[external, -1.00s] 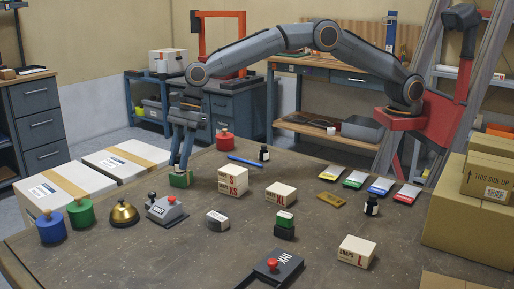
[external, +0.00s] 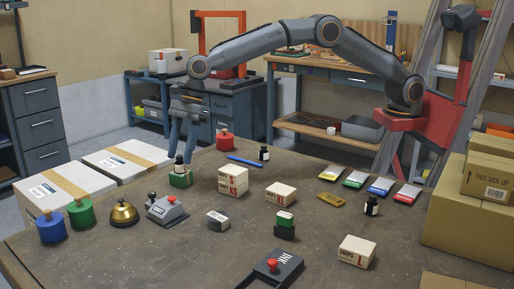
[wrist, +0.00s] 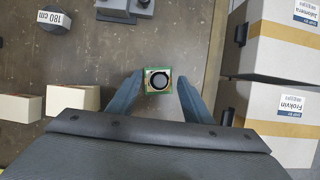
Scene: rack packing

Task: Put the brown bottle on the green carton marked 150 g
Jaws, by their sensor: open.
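A small green carton (external: 180,180) stands near the left back of the table; it also shows in the wrist view (wrist: 147,92). Its weight mark is not readable. A small dark bottle with a pale label (external: 179,165) stands upright on top of it; from above, its round black cap (wrist: 159,81) shows inside the carton's outline. I cannot make out brown on it. My gripper (external: 182,148) is just above and around the bottle's upper part, open, with its two fingers apart on either side in the wrist view and a gap to the cap.
White cartons (external: 233,181) stand to the right, and a red weight-like object (external: 224,141) stands behind. Dark bottles stand farther right (external: 264,154) (external: 371,206). A grey stamp device (external: 167,210) and brass bell (external: 123,213) are in front. Taped boxes (external: 125,163) lie left.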

